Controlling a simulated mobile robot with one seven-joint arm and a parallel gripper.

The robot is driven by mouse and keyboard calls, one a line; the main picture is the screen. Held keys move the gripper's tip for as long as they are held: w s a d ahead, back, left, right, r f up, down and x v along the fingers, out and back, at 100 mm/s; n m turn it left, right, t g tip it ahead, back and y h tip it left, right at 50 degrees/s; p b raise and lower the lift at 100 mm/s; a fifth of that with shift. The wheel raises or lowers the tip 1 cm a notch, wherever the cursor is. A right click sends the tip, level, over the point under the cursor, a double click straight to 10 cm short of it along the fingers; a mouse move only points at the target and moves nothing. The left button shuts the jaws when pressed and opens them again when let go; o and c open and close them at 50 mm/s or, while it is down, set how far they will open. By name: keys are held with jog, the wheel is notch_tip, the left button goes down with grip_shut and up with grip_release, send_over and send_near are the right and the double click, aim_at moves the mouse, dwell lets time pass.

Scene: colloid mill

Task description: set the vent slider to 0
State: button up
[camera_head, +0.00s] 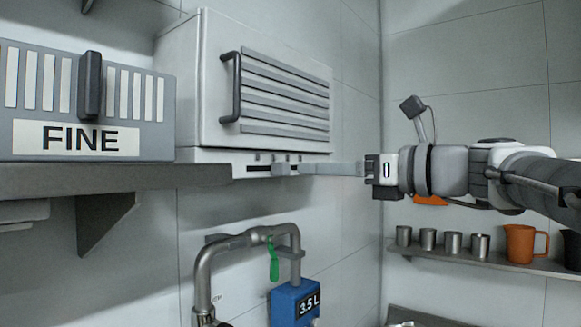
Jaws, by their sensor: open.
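A pale grey box (180,85) with slats and a dark handle hangs on the wall. Along its lower edge runs a narrow track with a dark slot (258,168) and small marks. A small grey slider knob (285,169) stands out from this track, near its middle. My gripper (308,168) reaches in from the right, its long grey fingers pointing left at the knob. The fingers are open, seen edge-on, and their tips overlap the knob's right side in the picture. I cannot tell whether they touch it or stand around it. No scale numbers are readable.
A grey panel marked FINE (82,138) with a dark upright handle (90,85) stands left on a shelf (100,180). Below are a bent pipe (203,275), a green lever (273,262) and a blue 3.5 L box (283,308). Metal cups and an orange jug (520,243) stand right.

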aim_at(288, 168)
jog(key=x, duration=0.7)
jog(key=shift+w+a+p, duration=0.1)
jog(key=shift+a+p, duration=0.05)
jog(key=shift+p, duration=0.15)
grip_shut()
dwell(1.0)
